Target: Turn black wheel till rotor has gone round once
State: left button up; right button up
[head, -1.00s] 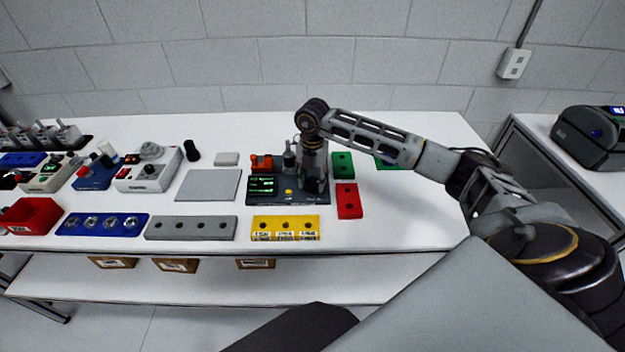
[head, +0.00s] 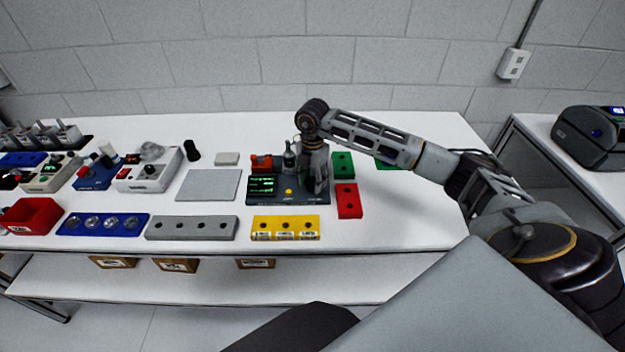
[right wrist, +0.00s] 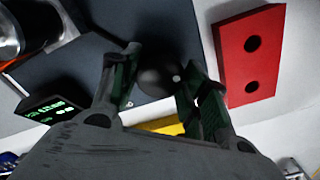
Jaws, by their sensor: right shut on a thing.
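The dark encoder unit's base (head: 325,200) stands on the white table. It carries a screen with green traces (head: 262,186) and a yellow button (head: 288,191). My right gripper (head: 317,188) points down over the unit's right part and hides the wheel in the head view. In the right wrist view the round black wheel (right wrist: 156,78) sits between the two fingers of my right gripper (right wrist: 161,68), which are shut on it. A dark upright part (head: 290,157) stands behind the screen; I cannot tell its rotor's angle. My left gripper is not in view.
A red block (head: 349,201) with two holes lies close to the unit's right, also in the right wrist view (right wrist: 249,58). A green block (head: 343,165) lies behind it. A yellow block (head: 286,222) lies in front. A bare grey plate (head: 208,185) lies left.

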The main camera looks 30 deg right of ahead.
aim_at(313, 181)
jog(key=shift+w+r, duration=0.1)
jog(key=o, duration=1)
jog(key=shift+r, duration=5.95)
